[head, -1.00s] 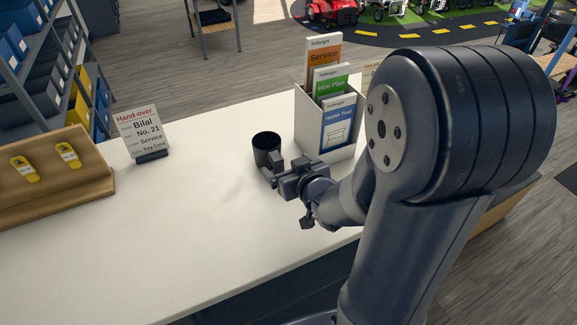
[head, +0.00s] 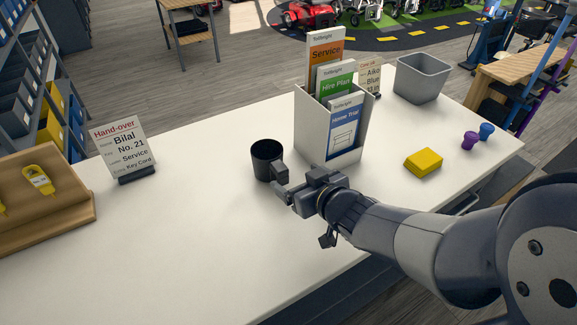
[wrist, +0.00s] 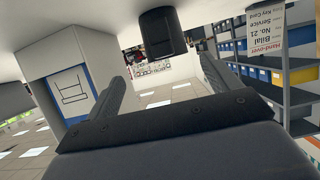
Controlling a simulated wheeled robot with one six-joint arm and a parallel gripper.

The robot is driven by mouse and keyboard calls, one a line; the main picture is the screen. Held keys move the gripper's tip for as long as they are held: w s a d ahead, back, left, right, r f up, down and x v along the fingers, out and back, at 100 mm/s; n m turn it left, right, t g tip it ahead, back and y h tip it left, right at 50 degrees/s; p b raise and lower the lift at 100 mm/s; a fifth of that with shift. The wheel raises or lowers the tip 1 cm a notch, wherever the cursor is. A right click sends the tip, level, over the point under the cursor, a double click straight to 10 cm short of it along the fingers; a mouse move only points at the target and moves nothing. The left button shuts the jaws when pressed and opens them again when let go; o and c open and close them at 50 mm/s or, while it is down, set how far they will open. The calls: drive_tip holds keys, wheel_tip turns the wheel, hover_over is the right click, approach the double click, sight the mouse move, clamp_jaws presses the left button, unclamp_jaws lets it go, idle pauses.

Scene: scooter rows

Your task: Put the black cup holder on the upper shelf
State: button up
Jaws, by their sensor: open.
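The black cup holder (head: 267,160) stands upright on the white counter (head: 200,230), left of the brochure box. It also shows in the wrist view (wrist: 161,33), where the picture is upside down. My gripper (head: 281,186) is open and empty, low over the counter just in front of the cup holder. In the wrist view its two fingers (wrist: 162,68) are spread, with the cup holder beyond their tips and between them. One finger looks very close to the cup in the head view; I cannot tell if they touch. I cannot tell which shelf is the upper shelf.
The brochure box (head: 330,125) stands close right of the cup holder. A hand-over sign (head: 122,148) and a wooden key board (head: 45,205) are left. A yellow block (head: 423,163) and grey bin (head: 422,78) are right. A bin rack (head: 30,90) and two-level stand (head: 192,45) stand behind.

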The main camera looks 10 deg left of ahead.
sight(281, 167)
drive_tip(key=x, duration=0.5)
drive_tip(key=shift+f+b, duration=0.1)
drive_tip(key=shift+b, duration=0.3)
drive_tip(key=x, duration=0.4)
drive_tip(key=shift+s+a+r, duration=0.1)
drive_tip(key=shift+a+r, duration=0.2)
drive_tip(key=shift+a, duration=0.1)
drive_tip(key=shift+w+a+f, duration=0.3)
drive_tip(key=shift+w+a, duration=0.05)
drive_tip(key=shift+w, duration=0.25)
drive_tip(key=shift+c, duration=0.4)
drive_tip(key=c, duration=0.9)
drive_tip(key=shift+c, duration=0.2)
